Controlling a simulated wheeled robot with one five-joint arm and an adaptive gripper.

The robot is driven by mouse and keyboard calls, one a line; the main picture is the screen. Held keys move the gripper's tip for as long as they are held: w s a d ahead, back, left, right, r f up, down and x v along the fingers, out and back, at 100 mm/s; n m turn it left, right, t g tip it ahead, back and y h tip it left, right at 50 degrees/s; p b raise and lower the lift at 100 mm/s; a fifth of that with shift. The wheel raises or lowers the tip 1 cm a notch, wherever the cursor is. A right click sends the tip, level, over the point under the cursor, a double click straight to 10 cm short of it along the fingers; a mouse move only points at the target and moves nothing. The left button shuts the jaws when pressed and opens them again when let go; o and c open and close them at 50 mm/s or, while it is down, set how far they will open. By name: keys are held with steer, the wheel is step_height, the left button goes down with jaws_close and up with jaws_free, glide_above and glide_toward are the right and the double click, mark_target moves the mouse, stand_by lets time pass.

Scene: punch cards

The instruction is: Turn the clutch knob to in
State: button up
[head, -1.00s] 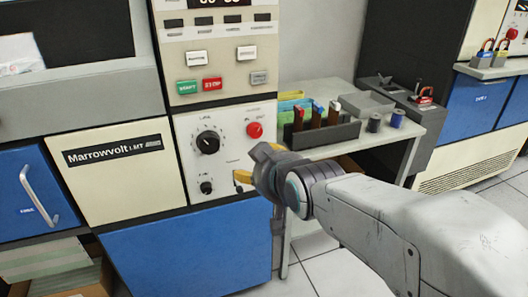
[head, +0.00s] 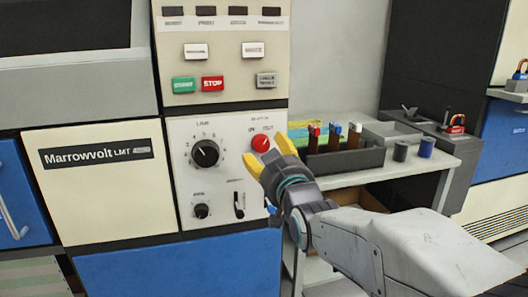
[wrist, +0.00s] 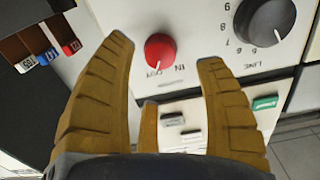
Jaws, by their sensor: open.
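The clutch knob (head: 260,143) is the round red knob on the pale control panel, under small IN and OUT labels. It also shows in the wrist view (wrist: 160,49), where the picture is turned over, with a pale mark on its edge near OUT. My gripper (head: 268,153) is open, with its yellow fingers pointing at the panel just below and right of the knob. In the wrist view the knob lies between the spread fingertips of my gripper (wrist: 166,50). The fingers do not appear to touch it; the remaining depth is hard to tell.
A large black LINE knob (head: 205,153) is left of the red knob. A small black knob (head: 201,211) and a toggle switch (head: 239,205) are below. START (head: 184,84) and STOP (head: 212,83) buttons are above. A side table (head: 440,162) with a dark tray (head: 345,160) stands right.

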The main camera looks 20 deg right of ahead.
mark_target(263, 147)
steer(key=shift+w, duration=2.85)
steer(key=shift+o, duration=0.2)
steer(key=shift+f, duration=0.1)
steer(key=c, duration=1.3)
